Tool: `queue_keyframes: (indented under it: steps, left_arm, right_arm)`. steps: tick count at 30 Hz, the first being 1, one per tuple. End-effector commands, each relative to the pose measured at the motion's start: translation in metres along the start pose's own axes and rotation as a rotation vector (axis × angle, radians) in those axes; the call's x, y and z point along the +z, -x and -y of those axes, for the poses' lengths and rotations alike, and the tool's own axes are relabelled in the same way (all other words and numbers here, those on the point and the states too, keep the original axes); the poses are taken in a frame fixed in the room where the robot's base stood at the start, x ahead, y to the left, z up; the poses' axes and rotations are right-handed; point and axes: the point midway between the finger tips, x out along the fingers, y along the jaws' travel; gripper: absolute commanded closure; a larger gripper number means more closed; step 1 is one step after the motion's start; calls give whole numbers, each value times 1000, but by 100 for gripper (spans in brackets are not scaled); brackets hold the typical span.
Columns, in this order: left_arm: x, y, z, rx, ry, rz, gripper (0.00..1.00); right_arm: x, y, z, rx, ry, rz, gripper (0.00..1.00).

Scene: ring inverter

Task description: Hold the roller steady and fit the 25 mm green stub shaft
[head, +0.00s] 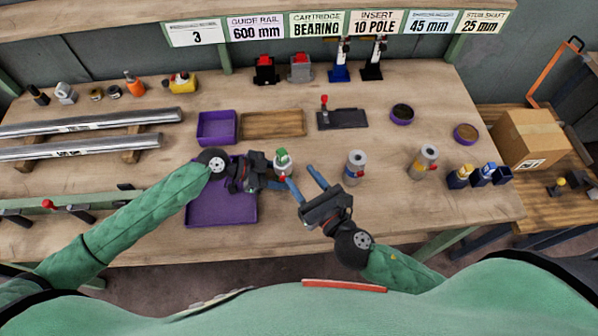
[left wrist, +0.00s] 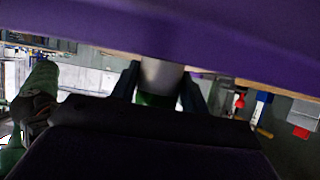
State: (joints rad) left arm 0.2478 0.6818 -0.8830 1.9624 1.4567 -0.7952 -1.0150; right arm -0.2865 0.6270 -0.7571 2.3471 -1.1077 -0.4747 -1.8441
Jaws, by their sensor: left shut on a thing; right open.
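A short pale grey roller (head: 285,169) with a green piece (head: 282,156) at its top is at my left gripper (head: 279,177), by the right edge of the purple tray (head: 222,210). A red bit shows low on it. The left gripper is shut on the roller; its left wrist view shows a grey cylinder (left wrist: 162,76) with green (left wrist: 155,100) between the jaws (left wrist: 160,90). I cannot tell how far the green piece sits in the roller. My right gripper (head: 304,182) is open and empty, just right of the roller, its fingers pointing up-left.
Two similar grey cylinders stand to the right, one near (head: 355,166) and one farther (head: 425,162). A purple bin (head: 217,128) and a wooden tray (head: 273,124) lie behind. Long rails (head: 85,122) lie left.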

Motion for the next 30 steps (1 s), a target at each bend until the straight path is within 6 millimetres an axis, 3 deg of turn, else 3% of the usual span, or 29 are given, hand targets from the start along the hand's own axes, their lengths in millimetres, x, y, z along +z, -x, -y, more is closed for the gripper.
queue_keyframes:
  steps: [14,15,18,30]
  left_arm:
    - [0,0,0,0,0,0,68]
    - [0,0,0,0,0,0,49]
    - [0,0,0,0,0,0,30]
    - [0,6,0,0,0,1,30]
  right_arm:
    - [0,2,0,1,0,0,55]
    - [0,2,0,1,0,0,55]
    - [0,2,0,0,0,0,55]
    - [0,2,0,0,0,0,55]
